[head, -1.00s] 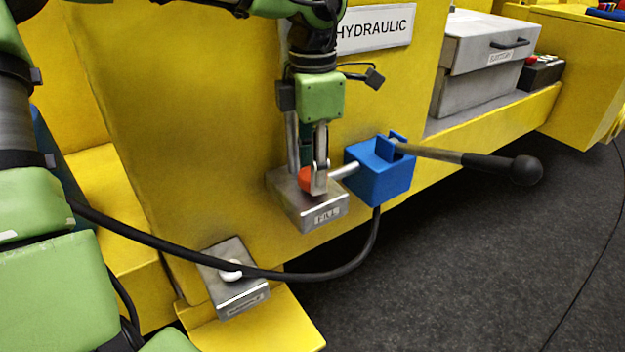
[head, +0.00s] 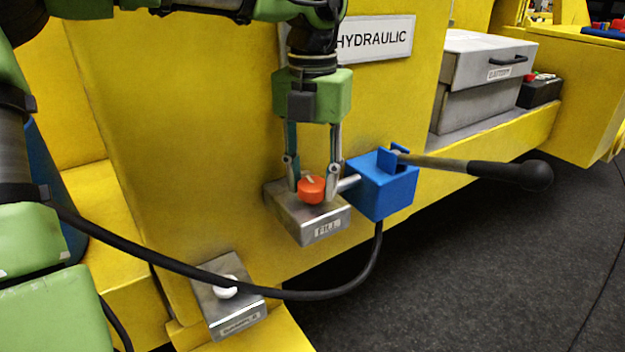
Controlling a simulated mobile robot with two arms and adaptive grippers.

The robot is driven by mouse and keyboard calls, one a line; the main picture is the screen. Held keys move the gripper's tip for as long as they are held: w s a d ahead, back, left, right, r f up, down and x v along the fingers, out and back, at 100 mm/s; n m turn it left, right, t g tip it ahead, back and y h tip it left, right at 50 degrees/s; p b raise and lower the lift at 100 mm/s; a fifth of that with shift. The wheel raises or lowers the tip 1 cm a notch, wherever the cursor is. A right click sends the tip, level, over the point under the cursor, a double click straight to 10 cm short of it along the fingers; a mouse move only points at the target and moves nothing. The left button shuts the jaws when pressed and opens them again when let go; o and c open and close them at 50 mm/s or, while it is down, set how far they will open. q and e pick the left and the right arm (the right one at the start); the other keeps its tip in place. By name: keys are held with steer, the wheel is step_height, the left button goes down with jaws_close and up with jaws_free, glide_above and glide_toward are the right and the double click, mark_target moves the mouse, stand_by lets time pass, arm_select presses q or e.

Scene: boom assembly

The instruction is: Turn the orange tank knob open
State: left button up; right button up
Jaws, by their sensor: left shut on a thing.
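The orange knob (head: 312,190) sits on top of a grey metal block (head: 300,216) with a label that seems to read FILL, on the side of the yellow machine. A small pale mark shows on the knob's top. My left gripper (head: 313,180) reaches down from above with one finger on the left and one on the right of the knob, shut on it. My right gripper is not in view.
A blue pump block (head: 381,186) with a black-ended lever (head: 470,166) stands close right of the knob. A black hose (head: 290,294) curves below it. A second grey block with a white knob (head: 225,288) is lower left. A grey box (head: 480,85) stands upper right.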

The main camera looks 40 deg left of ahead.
mark_target(313, 183)
arm_select(q)
steer(key=shift+n, duration=0.8)
steer(key=o, duration=1.1)
step_height(313, 183, up, 12)
steer(key=shift+f, duration=0.1)
